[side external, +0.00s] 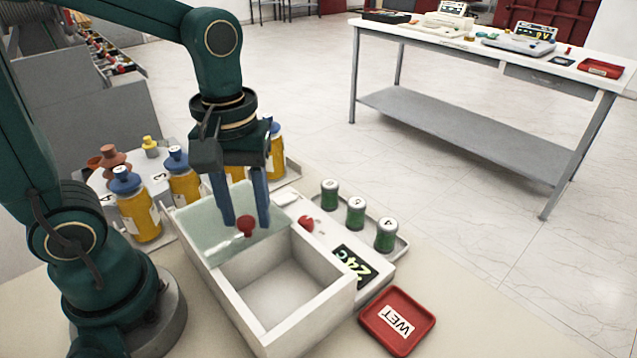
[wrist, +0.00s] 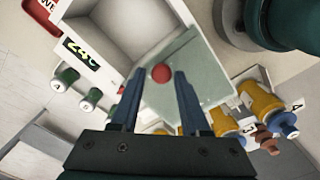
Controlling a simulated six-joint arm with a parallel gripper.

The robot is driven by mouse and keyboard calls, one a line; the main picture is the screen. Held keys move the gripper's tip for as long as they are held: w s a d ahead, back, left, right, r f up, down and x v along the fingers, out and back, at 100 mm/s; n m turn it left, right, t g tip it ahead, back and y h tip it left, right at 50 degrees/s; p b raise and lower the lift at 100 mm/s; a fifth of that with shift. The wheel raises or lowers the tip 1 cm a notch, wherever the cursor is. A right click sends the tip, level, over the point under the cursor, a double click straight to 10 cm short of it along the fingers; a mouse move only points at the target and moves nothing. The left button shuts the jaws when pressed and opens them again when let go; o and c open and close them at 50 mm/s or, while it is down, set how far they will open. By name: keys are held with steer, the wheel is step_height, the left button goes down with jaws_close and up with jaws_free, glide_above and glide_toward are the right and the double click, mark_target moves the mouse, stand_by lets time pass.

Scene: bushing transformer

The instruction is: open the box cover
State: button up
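The white box (side external: 323,307) stands on the bench, and its near part is open, showing an empty interior. The pale translucent cover (side external: 205,235) lies over the far-left part of the box; it also shows in the wrist view (wrist: 200,80). A red round knob (side external: 246,227) sits on the cover and also shows in the wrist view (wrist: 161,73). My gripper (side external: 246,222) points down above the cover, fingers apart. In the wrist view my gripper (wrist: 158,74) has the knob in the gap between its fingertips, with space on both sides. Whether the fingertips touch the cover is unclear.
Yellow bottles with blue caps (side external: 138,208) stand close behind and left of the box. Green cans (side external: 355,213), a red button (side external: 306,223) and a display panel (side external: 355,265) are at its right. A red WET tray (side external: 397,321) lies near the front right.

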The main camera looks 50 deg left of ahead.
steer(key=shift+o, duration=0.4)
steer(key=shift+r, duration=2.55)
